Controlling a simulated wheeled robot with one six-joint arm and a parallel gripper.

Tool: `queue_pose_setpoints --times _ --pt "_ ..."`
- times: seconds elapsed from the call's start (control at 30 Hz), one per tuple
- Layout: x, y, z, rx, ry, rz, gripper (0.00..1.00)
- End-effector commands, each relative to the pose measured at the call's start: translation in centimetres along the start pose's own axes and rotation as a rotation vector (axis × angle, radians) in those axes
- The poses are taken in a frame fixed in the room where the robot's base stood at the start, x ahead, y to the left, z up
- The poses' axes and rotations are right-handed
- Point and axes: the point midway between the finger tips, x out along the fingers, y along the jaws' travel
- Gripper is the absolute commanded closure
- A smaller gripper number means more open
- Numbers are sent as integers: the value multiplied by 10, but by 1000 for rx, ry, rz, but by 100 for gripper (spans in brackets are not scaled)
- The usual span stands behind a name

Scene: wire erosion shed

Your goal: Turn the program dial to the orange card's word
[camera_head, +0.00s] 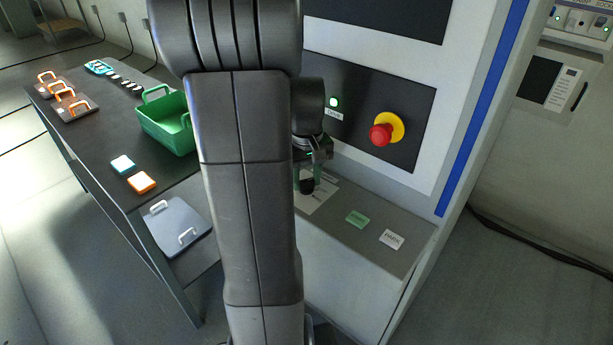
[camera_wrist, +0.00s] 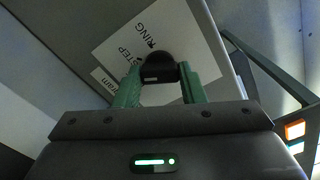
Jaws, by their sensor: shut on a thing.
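The program dial is a black knob (camera_head: 307,186) on a white plate (camera_head: 318,199) on the grey ledge. In the wrist view the knob (camera_wrist: 158,68) sits between the green fingers of my gripper (camera_wrist: 160,82), which is shut on it. The plate there (camera_wrist: 125,48) shows "STEP" and "RING"; other lettering is partly hidden. In the head view my gripper (camera_head: 307,174) is at the knob, partly behind my arm. A small orange-and-white square (camera_head: 141,182) lies on the dark table; no word on it is legible, and I cannot tell if it is the orange card.
A green card (camera_head: 357,218) and a white card (camera_head: 392,239) lie on the ledge to the right. The panel above has a red button (camera_head: 381,135) and a lit green lamp (camera_head: 334,102). A green basket (camera_head: 168,125) and a teal square (camera_head: 122,165) are on the table.

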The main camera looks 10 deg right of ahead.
Motion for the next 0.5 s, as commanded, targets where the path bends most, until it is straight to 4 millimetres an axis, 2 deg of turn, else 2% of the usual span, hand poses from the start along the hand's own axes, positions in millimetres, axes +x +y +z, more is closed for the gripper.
queue_pose_setpoints --times 0.5 --pt "-1 0 0 490 1 1 86"
